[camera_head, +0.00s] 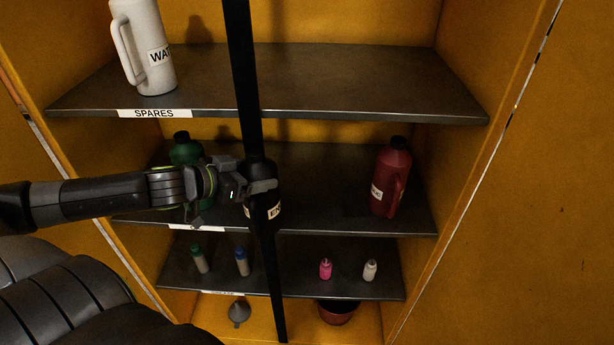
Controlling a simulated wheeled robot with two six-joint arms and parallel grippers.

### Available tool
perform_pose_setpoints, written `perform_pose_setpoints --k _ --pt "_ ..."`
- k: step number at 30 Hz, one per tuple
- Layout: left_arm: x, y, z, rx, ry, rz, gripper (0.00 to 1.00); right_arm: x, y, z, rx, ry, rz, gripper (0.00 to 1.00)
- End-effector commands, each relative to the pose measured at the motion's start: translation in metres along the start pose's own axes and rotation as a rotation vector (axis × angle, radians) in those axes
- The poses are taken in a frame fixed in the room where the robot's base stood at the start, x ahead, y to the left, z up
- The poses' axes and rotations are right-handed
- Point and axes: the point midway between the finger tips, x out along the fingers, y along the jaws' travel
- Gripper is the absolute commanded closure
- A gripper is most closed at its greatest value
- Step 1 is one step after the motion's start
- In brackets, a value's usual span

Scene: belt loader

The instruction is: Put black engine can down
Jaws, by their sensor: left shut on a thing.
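The black engine can (262,217) has a pale label, partly cut off from view, on its lower right side. My left gripper (262,188) comes in from the left and is shut on the can around its upper body. The can is upright, in front of the middle shelf (335,185) of a yellow cabinet. I cannot tell whether its base touches that shelf. My right gripper is not in view.
A black upright bar (243,70) runs behind the can. A green can (186,150) stands left, partly hidden by my arm; a red can (391,180) stands right. A white jug (145,50) is on the top shelf. Small bottles (325,269) line the lower shelf.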

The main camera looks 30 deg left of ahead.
Motion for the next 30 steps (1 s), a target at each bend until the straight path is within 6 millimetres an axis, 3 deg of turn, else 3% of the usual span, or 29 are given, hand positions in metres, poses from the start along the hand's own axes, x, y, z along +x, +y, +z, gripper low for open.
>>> perform_pose_setpoints --k 1,7,16,30 --pt "0.008 0.001 0.004 0.005 0.004 0.003 0.6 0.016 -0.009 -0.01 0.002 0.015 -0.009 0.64" --pt "0.026 0.001 -0.004 0.004 0.005 0.001 0.6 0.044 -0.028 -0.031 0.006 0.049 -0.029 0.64" --pt "0.053 0.001 -0.018 0.0 0.007 0.004 0.6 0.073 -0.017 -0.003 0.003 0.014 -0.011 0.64" --pt "0.103 0.002 -0.045 -0.006 0.006 0.004 0.6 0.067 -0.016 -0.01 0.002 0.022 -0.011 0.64"
